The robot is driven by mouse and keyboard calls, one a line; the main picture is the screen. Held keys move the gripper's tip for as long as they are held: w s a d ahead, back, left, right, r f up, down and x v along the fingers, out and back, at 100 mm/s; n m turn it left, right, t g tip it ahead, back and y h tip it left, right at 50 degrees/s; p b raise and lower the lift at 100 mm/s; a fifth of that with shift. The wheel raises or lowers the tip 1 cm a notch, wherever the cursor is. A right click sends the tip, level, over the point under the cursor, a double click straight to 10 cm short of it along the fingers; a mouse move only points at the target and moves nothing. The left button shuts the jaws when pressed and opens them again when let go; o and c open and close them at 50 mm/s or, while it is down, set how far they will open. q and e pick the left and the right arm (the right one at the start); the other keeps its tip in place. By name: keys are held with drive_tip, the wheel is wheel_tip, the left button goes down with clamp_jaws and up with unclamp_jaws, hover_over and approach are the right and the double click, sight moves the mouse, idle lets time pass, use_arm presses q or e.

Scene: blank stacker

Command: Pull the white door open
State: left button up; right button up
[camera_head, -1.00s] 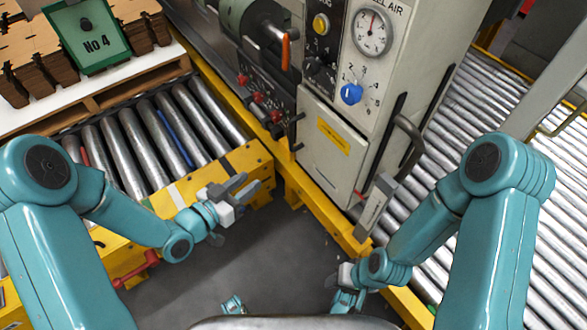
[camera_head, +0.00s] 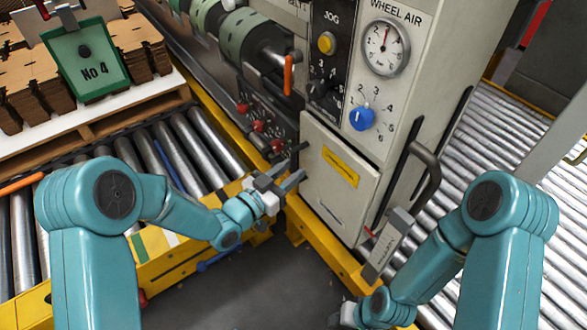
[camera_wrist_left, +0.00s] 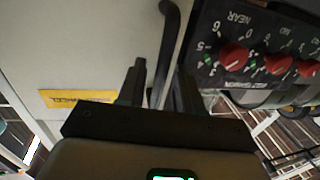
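The white door (camera_head: 325,200) is a flat panel with a yellow label on the front of the light grey cabinet. It looks shut. In the left wrist view, the door (camera_wrist_left: 80,45) fills the upper left, and a dark bar handle (camera_wrist_left: 170,40) runs down beside it, between my finger lines. My left gripper (camera_head: 290,176) is at the door's left edge. It is open, with its fingers (camera_wrist_left: 160,88) apart on either side of the bar. I cannot tell whether they touch it. My right gripper (camera_head: 345,314) is low at the bottom edge, its fingers not clear.
A panel with red knobs (camera_head: 258,126) is left of the door. A gauge (camera_head: 386,44) and blue knob (camera_head: 362,118) sit above it. A larger curved handle (camera_head: 428,175) is on the cabinet's right side. Yellow rails and roller conveyors (camera_head: 480,130) flank the cabinet.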

use_arm(q)
drive_tip(key=shift+x, duration=0.95)
clamp_jaws()
drive_tip(key=shift+s+a, duration=0.1)
drive_tip(key=shift+a, duration=0.05)
